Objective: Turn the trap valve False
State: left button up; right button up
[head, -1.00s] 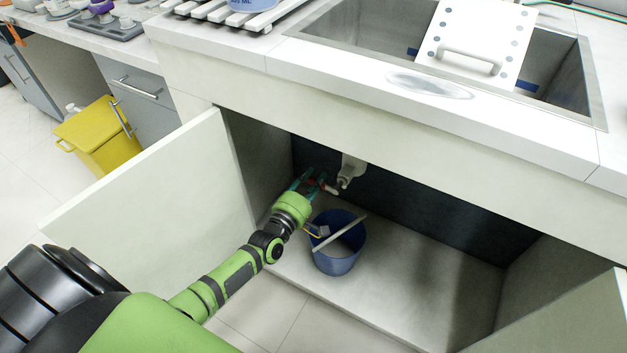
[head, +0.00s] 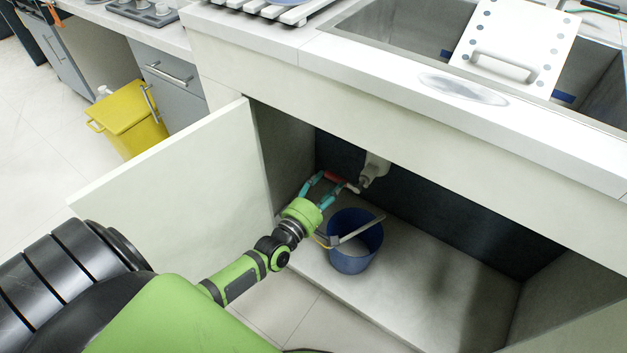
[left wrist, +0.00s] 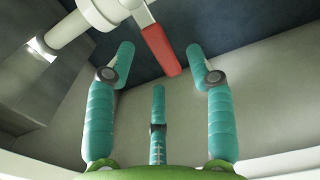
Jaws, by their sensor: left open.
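The trap valve's red lever (left wrist: 160,50) shows in the left wrist view, hanging from the white trap pipe (left wrist: 68,28) under the sink. In the head view the lever (head: 332,176) is small and lies beside the white trap (head: 374,168). My left gripper (head: 322,184) is inside the open cabinet, close to the lever. In the left wrist view its teal fingers (left wrist: 163,62) are spread, with the lever between the two outer fingertips and no clear contact. My right gripper is in neither view.
A blue bucket (head: 352,262) stands on the cabinet floor below the trap, with a pale stick-like tool (head: 362,229) across its rim. The cabinet's left door (head: 170,180) stands open beside my arm. The cabinet floor to the right (head: 440,285) is clear.

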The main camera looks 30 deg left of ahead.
pick_arm(q)
jog(key=s, duration=0.8)
jog(key=shift+a, duration=0.15)
jog(key=s+d+f+m+g, duration=0.4)
jog(key=s+f+m+g, duration=0.3)
jog(key=f, duration=0.3)
jog(key=s+d+f+m+g, duration=0.4)
jog(key=s+f+m+g, duration=0.25)
jog(key=f+m, duration=0.3)
jog(key=s+a+r+m+g+p, duration=0.1)
jog(key=s+r+m+p, duration=0.1)
jog(key=s+p, duration=0.9)
jog(key=s+a+r+m+g+p, duration=0.1)
jog(key=s+a+r+g+p, duration=0.1)
jog(key=s+p, duration=0.9)
jog(key=shift+s+a+r+m+y+p, duration=0.15)
jog(key=shift+a+m+y+p, duration=0.05)
jog(key=shift+m+y+p, duration=0.2)
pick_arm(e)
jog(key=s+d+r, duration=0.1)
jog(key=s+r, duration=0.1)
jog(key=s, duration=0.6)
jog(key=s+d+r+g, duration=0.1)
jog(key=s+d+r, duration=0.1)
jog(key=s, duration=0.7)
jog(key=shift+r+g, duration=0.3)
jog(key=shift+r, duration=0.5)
